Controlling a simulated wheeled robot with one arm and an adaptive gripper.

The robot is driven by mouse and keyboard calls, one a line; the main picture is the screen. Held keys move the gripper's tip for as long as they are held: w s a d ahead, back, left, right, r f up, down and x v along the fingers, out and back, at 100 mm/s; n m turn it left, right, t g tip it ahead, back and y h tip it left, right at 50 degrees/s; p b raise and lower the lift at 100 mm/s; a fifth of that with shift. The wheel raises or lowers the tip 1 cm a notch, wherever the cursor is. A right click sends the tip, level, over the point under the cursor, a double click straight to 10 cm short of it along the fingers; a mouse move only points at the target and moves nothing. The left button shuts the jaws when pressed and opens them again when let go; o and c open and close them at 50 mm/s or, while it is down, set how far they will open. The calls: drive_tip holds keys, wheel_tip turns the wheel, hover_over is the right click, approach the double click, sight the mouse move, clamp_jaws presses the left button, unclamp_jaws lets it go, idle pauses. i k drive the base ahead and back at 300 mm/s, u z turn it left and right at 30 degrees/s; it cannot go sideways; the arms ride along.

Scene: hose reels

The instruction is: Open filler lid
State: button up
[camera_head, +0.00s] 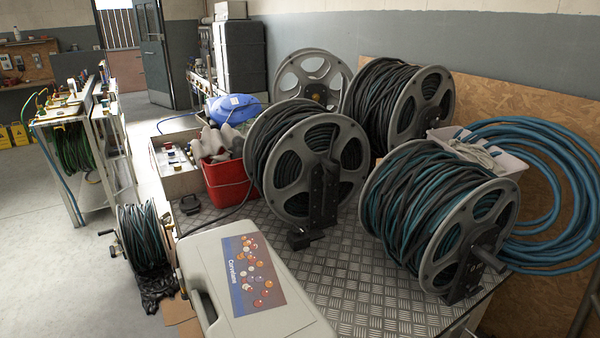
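I cannot make out a filler lid for certain in the head view. A light grey case (202,262) with a dark handle lies at the bottom centre. It is shut, and a printed label (253,276) with coloured circles is on its top. A rounded blue object (233,108) lies behind the red bucket; I cannot tell whether it has a lid. My gripper is not in this view.
Several hose reels (305,150) stand on a metal tread-plate table (335,262). A red bucket (226,183) and a white tray (172,180) are left of them. Coiled blue hose (570,185) hangs at right. Some floor (70,285) is clear at lower left.

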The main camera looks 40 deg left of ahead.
sight(190, 204)
drive_tip(key=u, duration=2.65)
drive_tip(key=k, duration=0.55)
drive_tip(key=u, duration=0.95)
drive_tip(key=i, duration=2.65)
drive_tip(key=z, duration=0.9)
drive_tip(key=i, duration=0.85)
drive_tip(key=z, duration=0.9)
drive_tip(key=i, duration=1.4)
drive_tip(key=z, duration=0.1)
